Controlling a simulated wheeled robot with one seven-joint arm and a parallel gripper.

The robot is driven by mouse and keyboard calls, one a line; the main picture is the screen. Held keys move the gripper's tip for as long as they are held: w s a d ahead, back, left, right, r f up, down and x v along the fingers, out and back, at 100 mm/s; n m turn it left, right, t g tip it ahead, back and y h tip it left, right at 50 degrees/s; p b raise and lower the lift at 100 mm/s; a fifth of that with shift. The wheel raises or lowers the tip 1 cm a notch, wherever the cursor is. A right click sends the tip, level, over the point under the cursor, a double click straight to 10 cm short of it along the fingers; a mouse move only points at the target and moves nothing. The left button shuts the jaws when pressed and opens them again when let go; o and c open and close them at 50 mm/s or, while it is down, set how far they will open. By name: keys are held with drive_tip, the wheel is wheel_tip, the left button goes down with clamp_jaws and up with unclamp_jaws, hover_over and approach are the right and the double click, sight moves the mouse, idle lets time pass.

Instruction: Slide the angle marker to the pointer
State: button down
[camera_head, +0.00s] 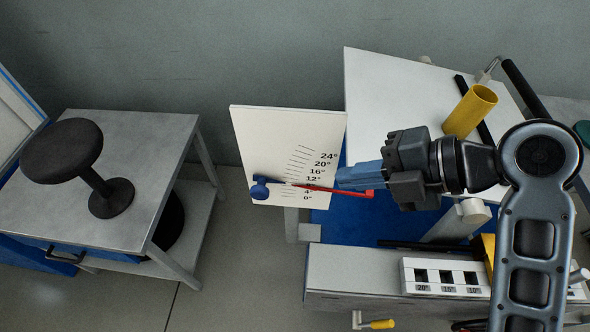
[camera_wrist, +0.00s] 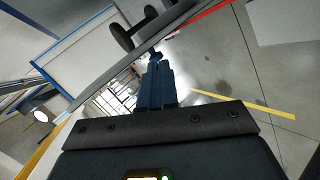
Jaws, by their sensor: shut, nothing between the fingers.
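A white angle board (camera_head: 275,130) with black degree marks up to 24° stands left of my gripper in the head view. A blue knob (camera_head: 260,188) sits at its left part. A thin red pointer (camera_head: 330,189) runs right from near the knob across the low degree marks to a bent end below my fingers. I cannot tell which part is the angle marker. My gripper (camera_head: 340,177) is shut and empty, its blue fingertips at the board's right edge, just above the pointer. Whether they touch is unclear. The blue fingers also show together in the wrist view (camera_wrist: 157,75).
A grey table (camera_head: 150,130) with a black stool (camera_head: 75,150) stands left. A white tilted panel (camera_head: 400,90) and a yellow cup (camera_head: 470,110) are behind my arm. A white slotted block (camera_head: 440,262) lies on the front ledge. Floor shows between the table and the rig.

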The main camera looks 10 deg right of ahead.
wheel_tip(320, 180, up, 4)
drive_tip(key=r+n+g, duration=0.1)
drive_tip(key=n+g, duration=0.1)
drive_tip(key=n, duration=0.3)
drive_tip(key=n+b, duration=0.1)
approach(267, 191)
drive_tip(key=shift+y, duration=0.4)
drive_tip(key=x, duration=0.6)
drive_tip(key=shift+w+a+f, duration=0.1)
drive_tip(key=shift+w+f, duration=0.15)
drive_tip(key=shift+f, duration=0.15)
drive_tip(key=shift+w+a+f+b, duration=0.15)
drive_tip(key=shift+a+f+b, duration=0.4)
drive_tip(key=shift+b, duration=0.65)
drive_tip(key=shift+d, duration=0.15)
drive_tip(key=shift+r, duration=0.1)
